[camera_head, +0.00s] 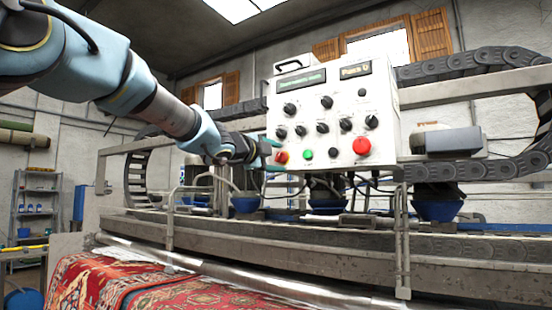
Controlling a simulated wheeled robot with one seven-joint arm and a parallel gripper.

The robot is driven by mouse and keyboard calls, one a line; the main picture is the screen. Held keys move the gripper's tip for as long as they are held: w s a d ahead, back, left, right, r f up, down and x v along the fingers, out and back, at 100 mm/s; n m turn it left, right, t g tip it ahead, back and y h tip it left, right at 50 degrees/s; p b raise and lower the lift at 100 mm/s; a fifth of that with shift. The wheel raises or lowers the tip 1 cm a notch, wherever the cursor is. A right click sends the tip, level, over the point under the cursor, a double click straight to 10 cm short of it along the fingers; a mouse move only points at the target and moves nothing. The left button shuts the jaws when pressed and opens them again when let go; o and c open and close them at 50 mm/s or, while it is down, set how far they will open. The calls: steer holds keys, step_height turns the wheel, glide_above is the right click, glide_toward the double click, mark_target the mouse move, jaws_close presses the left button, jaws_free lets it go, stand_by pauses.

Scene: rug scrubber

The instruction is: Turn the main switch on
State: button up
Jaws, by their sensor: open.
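A white control box (333,112) carries several black knobs, a green button (308,155) and a large red button (361,146). At its lower left corner is a red and yellow switch (282,157), which looks like the main switch. Its exact setting is too small to read. My arm reaches in from the upper left. My gripper (272,155) is open at the left edge of the box, right beside the red and yellow switch. I cannot tell whether the fingers touch the switch or stand around it.
The box sits on a long metal machine frame (330,240) with black cable chains (470,66) behind and to the right. Blue-bottomed scrubber heads (438,209) hang below. A red patterned rug (110,285) lies in front at lower left. A grey shelf (38,200) stands far left.

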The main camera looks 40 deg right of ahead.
steer(key=b+v, duration=0.1)
steer(key=v, duration=1)
stand_by(0.3)
steer(key=w+a+f+n+t+y, duration=0.5)
steer(key=w+a+f+n, duration=0.4)
steer(key=w+f, duration=0.25)
steer(key=w+a+f+n+y, duration=0.3)
steer(key=a+f+n+y, duration=0.1)
steer(key=a+f, duration=0.45)
steer(key=w+a+f+n+y, duration=0.3)
steer(key=a+f+n, duration=0.2)
steer(key=a+f, duration=0.3)
steer(key=s+a+f+n+g+y, duration=0.2)
steer(key=a+f+n, duration=0.1)
steer(key=a+f, duration=0.3)
steer(key=s+a+f+n+g+y, duration=0.1)
steer(key=s+a+f+n+y, duration=0.15)
steer(key=a+f, duration=0.4)
steer(key=s+a+f+n+g, duration=0.5)
steer(key=s+a, duration=0.4)
steer(key=s, duration=0.3)
step_height(320, 180, down, 2)
steer(key=shift+s+a+n+y, duration=0.2)
steer(key=shift+a+n+y, duration=0.15)
steer(key=shift+n, duration=0.4)
